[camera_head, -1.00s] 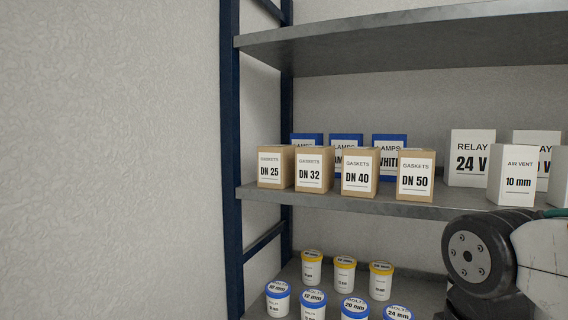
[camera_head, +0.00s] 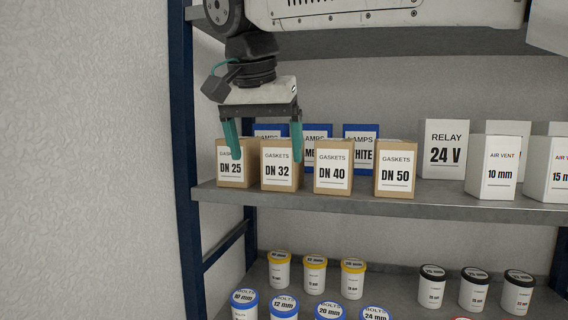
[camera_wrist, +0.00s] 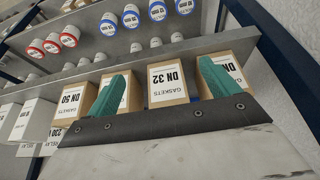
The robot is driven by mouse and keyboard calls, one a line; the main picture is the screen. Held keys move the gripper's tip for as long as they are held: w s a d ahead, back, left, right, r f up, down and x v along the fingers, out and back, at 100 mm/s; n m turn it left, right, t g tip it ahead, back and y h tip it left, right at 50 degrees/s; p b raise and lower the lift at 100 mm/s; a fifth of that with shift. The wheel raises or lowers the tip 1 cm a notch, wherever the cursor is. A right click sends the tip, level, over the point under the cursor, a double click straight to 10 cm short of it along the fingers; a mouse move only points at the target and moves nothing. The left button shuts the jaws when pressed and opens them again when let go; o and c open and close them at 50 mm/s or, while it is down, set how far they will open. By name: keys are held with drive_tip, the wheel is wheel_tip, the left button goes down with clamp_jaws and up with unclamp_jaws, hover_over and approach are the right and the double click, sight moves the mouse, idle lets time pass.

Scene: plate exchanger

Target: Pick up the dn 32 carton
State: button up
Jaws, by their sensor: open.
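The DN 32 carton (camera_head: 281,166) is a brown box with a white "GASKETS DN 32" label, upright on the middle shelf between the DN 25 carton (camera_head: 232,176) and the DN 40 carton (camera_head: 333,167). My gripper (camera_head: 266,156) is open and empty in front of the cartons. Its teal fingers overlap the DN 25 carton and the right edge of the DN 32 carton in the head view. In the wrist view the DN 32 carton (camera_wrist: 168,83) shows between the two fingers (camera_wrist: 165,92). Contact cannot be told.
The DN 50 carton (camera_head: 395,169) stands right of DN 40. Blue lamp boxes (camera_head: 361,146) stand behind. White relay (camera_head: 446,148) and air vent boxes (camera_head: 492,167) stand further right. Lidded tubs (camera_head: 279,270) fill the shelf below. A dark blue rack post (camera_head: 183,150) is close on the left.

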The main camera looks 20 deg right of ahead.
sight(279, 140)
drive_tip(key=w+d, duration=0.1)
drive_tip(key=w, duration=0.1)
drive_tip(key=w+d, duration=0.4)
drive_tip(key=shift+w, duration=0.35)
drive_tip(key=shift+w+d, duration=0.8)
drive_tip(key=shift+w, duration=0.25)
drive_tip(key=shift+w+d+f, duration=0.25)
drive_tip(key=shift+w+f, duration=0.05)
drive_tip(key=shift+f, duration=0.2)
drive_tip(key=shift+w+d+f, duration=0.25)
drive_tip(key=shift+w+f, duration=0.05)
drive_tip(key=shift+f, duration=0.15)
drive_tip(key=shift+w+f, duration=0.1)
drive_tip(key=shift+f, duration=0.3)
drive_tip(key=shift+f, duration=0.25)
drive_tip(key=c, duration=1.1)
